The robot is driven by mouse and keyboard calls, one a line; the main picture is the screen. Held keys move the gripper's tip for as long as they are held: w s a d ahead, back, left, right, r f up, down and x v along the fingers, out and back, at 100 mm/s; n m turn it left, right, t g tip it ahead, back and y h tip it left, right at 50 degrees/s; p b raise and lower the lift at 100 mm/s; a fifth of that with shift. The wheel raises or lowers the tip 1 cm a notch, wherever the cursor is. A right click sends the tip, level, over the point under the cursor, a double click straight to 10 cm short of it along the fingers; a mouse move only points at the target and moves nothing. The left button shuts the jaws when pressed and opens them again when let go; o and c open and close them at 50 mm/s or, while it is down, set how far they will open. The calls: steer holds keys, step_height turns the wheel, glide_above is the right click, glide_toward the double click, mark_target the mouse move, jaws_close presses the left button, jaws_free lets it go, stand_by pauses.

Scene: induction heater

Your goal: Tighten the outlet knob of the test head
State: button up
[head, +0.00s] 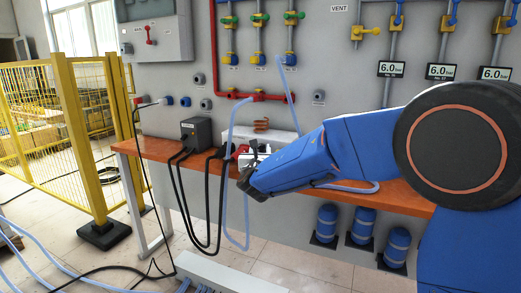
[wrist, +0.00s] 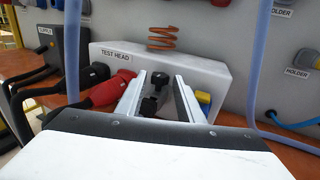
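The test head (wrist: 195,66) is a white box with a printed label and a copper coil on top. In the head view the test head (head: 275,136) stands on the orange bench, partly hidden by my arm. In the wrist view a black knob (wrist: 159,82) shows between the fingers of my gripper (wrist: 160,77), with another dark part (wrist: 149,105) just below it. The fingers are apart, with gaps on both sides of the knob. I cannot tell whether they touch it, or which knob is the outlet one. In the head view the fingers are hard to make out.
A red connector (wrist: 108,91) and a black plug sit left of the fingers, a blue-yellow part (wrist: 204,99) right of them. Pale blue hoses (wrist: 72,50) hang on both sides. A dark supply box (head: 196,133) with black cables stands left on the bench (head: 160,151).

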steer(key=s, duration=1.6)
steer(key=shift+s+d, duration=0.15)
steer(key=shift+d, duration=0.05)
steer(key=s+d+m+g+h, duration=0.1)
steer(key=d+m+g+h, duration=0.4)
steer(key=d, duration=1.2)
steer(key=s+d+f+m+g+h, duration=0.1)
steer(key=s+d+f+m+g, duration=0.15)
steer(key=s+d+m, duration=0.4)
steer(key=s+d+f+m+g+h, duration=0.1)
steer(key=s+d+f+m+h, duration=0.15)
steer(key=d+m, duration=0.6)
steer(key=s+d+f+m+g+y, duration=0.2)
steer(key=s+f+m, duration=0.15)
steer(key=s, duration=0.25)
steer(key=s+d+f+m+g+y, duration=0.1)
steer(key=s+d+f+m, duration=0.2)
steer(key=s, duration=0.4)
steer(key=s+d+f+m+g+y, duration=0.2)
steer(key=s+m, duration=0.2)
steer(key=s, duration=0.2)
steer(key=s+a+f+m+y, duration=0.1)
steer(key=s+a+m+y, duration=0.2)
steer(key=s+a+m, duration=0.1)
steer(key=shift+s+a+m, duration=0.15)
steer(key=shift+s+m, duration=0.5)
steer(key=shift+m, duration=0.3)
steer(key=shift+c, duration=0.4)
